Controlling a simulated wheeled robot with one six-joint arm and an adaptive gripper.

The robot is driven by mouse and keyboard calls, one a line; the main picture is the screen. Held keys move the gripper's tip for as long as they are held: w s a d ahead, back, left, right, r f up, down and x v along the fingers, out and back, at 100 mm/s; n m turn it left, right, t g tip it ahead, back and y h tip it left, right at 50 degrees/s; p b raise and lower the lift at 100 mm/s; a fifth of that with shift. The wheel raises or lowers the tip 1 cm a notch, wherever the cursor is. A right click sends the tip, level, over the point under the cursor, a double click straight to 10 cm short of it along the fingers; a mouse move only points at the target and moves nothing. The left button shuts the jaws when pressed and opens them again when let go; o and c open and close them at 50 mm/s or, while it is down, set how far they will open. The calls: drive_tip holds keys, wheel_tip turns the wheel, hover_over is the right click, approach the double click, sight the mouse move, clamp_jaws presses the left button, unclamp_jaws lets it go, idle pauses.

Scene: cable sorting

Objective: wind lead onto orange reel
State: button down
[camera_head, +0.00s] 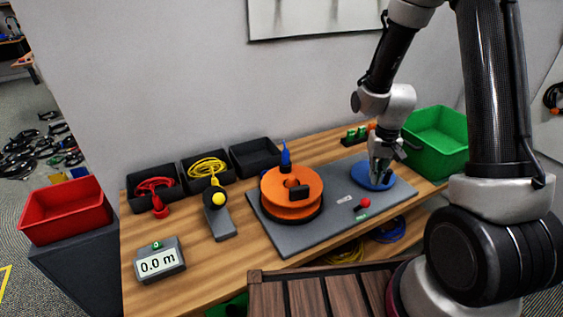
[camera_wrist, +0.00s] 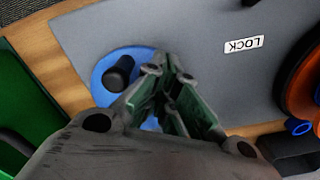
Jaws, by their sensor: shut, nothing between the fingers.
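The orange reel (camera_head: 291,191) stands on the left part of a grey plate (camera_head: 338,231) on the wooden table. Its edge also shows at the right of the wrist view (camera_wrist: 299,85). A blue plug (camera_head: 286,156) sits at the reel's back edge. A blue disc (camera_head: 371,181) with a black knob (camera_wrist: 118,73) lies on the right of the plate. My gripper (camera_head: 378,184) points down over the blue disc, beside the knob. Its fingers (camera_wrist: 172,100) are shut and hold nothing. I cannot tell whether the fingertips touch the disc.
Black trays hold a red lead (camera_head: 154,187) and a yellow lead (camera_head: 208,168); a third tray (camera_head: 255,157) looks empty. A meter (camera_head: 160,262) reads 0.0 m. A red bin (camera_head: 65,211) stands left, a green bin (camera_head: 437,142) right. A red button (camera_head: 365,202) is at the plate's front.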

wheel_tip(320, 180, up, 7)
idle(0.6)
idle(0.4)
drive_tip(key=s+d+r+n+t, duration=0.1)
drive_tip(key=s+r+t, duration=0.3)
drive_tip(key=s+r, duration=1.6)
drive_tip(key=shift+s+d+r+n, duration=0.3)
drive_tip(key=shift+s+d+r, duration=0.15)
drive_tip(key=shift+r, duration=0.4)
